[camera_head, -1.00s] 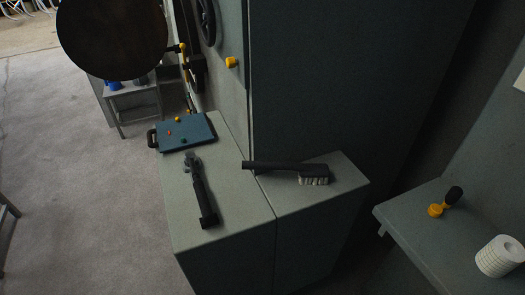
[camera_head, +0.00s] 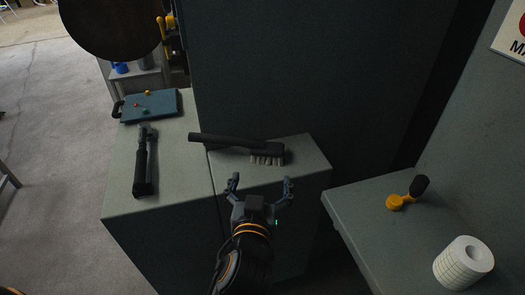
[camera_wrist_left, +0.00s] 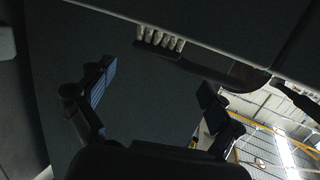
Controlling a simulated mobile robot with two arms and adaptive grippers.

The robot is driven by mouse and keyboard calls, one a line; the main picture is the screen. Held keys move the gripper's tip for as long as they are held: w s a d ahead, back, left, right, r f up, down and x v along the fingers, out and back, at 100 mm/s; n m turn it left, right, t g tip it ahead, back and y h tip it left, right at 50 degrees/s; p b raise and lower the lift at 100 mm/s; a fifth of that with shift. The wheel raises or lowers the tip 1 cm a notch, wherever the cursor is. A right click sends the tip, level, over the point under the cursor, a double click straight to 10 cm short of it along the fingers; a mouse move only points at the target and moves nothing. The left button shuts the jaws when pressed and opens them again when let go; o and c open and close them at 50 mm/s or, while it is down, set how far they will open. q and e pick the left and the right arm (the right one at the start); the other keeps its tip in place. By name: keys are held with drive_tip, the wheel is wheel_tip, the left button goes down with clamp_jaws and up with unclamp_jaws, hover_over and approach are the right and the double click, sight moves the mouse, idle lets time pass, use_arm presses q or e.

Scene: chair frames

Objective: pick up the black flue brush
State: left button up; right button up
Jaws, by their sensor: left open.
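The black flue brush (camera_head: 232,143) lies on the grey cabinet top, its handle pointing left and its pale bristles at the right end, facing the near side. My left gripper (camera_head: 260,183) is open and empty, in front of the brush's bristle end and apart from it. In the left wrist view the brush (camera_wrist_left: 190,62) shows beyond the open fingers of the left gripper (camera_wrist_left: 155,90), bristles toward the top. My right gripper is not in view.
A black tool (camera_head: 145,165) and a blue case (camera_head: 150,105) lie left on the cabinet top (camera_head: 185,195). A tall dark cabinet (camera_head: 300,70) rises behind the brush. A right-hand shelf (camera_head: 375,205) holds a yellow-and-black tool (camera_head: 408,194) and a white roll (camera_head: 462,263).

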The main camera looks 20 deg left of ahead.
sight(266, 157)
use_arm(q)
drive_tip(key=x, duration=0.6)
drive_tip(key=shift+w+f, duration=0.1)
drive_tip(key=shift+w, duration=0.1)
drive_tip(key=b+x, duration=0.1)
drive_tip(key=x, duration=0.4)
drive_tip(key=shift+w+d+f+b, duration=0.1)
drive_tip(key=shift+w+b, duration=0.2)
drive_tip(key=shift+w, duration=0.15)
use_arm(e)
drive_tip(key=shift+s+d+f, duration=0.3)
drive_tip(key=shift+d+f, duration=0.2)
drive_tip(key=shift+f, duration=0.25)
use_arm(q)
drive_tip(key=c, duration=1)
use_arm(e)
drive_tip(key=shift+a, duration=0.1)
